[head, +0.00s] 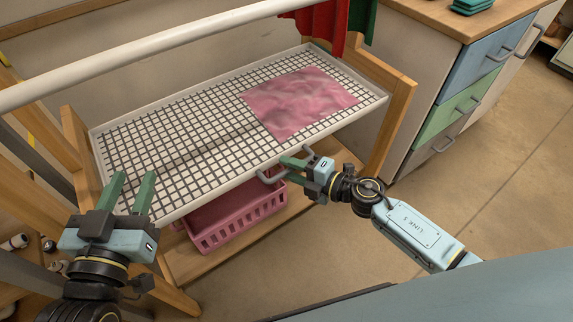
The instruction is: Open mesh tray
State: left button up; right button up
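The mesh tray (180,136) is a white-framed rack with a dark grid, set in a wooden stand. A pink cloth (300,101) lies flat on its right part. A grey handle (268,178) sticks out from the tray's front edge. My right gripper (286,167) is at this handle, its green fingers overlapping the middle of the bar. I cannot tell whether they are closed on it. My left gripper (134,188) is open and empty, with its two green fingers apart at the tray's front left corner.
A pink basket (240,217) stands on the wooden shelf below the tray. A white rail (140,54) crosses above, with red and green cloths (325,22) hanging at its right. A drawer cabinet (462,103) stands at the right. The floor between is clear.

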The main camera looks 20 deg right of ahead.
grip_shut()
dwell(0.4)
